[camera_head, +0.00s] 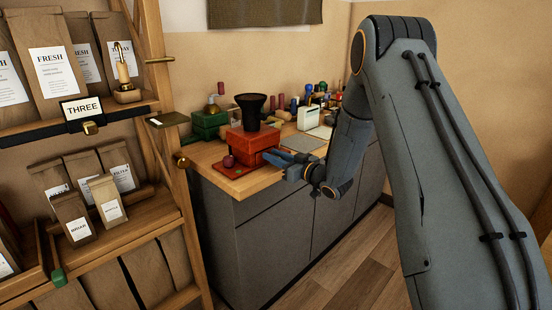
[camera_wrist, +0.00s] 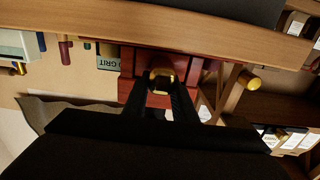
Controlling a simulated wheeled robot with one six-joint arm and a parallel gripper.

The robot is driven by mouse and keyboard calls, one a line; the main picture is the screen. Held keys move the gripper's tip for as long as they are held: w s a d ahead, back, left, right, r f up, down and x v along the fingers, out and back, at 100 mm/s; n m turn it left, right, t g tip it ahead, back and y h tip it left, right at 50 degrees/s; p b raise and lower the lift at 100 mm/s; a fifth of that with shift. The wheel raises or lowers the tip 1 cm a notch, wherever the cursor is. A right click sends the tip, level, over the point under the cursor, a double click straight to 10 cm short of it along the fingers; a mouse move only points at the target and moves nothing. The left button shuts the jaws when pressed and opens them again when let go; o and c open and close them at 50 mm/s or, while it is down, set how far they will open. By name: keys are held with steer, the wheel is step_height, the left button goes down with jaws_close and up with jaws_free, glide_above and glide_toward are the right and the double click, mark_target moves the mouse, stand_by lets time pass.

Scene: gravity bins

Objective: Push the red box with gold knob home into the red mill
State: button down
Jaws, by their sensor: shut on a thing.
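The red mill (camera_head: 247,143) stands on the counter, with a black hopper on top. My gripper (camera_head: 277,160) is at its right front side, with blue fingers showing in the head view. In the wrist view the fingers (camera_wrist: 164,88) are shut around the gold knob (camera_wrist: 162,75). The red box's front (camera_wrist: 158,99) shows behind the knob, set among the red parts of the mill. In the head view my gripper hides the knob and the box. How far the box is inside the mill cannot be told.
A green mill (camera_head: 208,124) stands behind on the left, and a cream box (camera_head: 308,117) with several coloured knobs around it stands on the right. A wooden shelf (camera_head: 168,120) with paper bags rises at the left. The counter's front edge (camera_head: 257,184) is close below my gripper.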

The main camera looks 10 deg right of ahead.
steer(key=shift+w+a, duration=0.25)
steer(key=shift+w, duration=0.05)
steer(key=c, duration=1.4)
jaws_free()
steer(key=shift+r, duration=0.15)
steer(key=shift+w+d, duration=0.15)
steer(key=shift+d, duration=0.1)
steer(key=shift+a, duration=0.45)
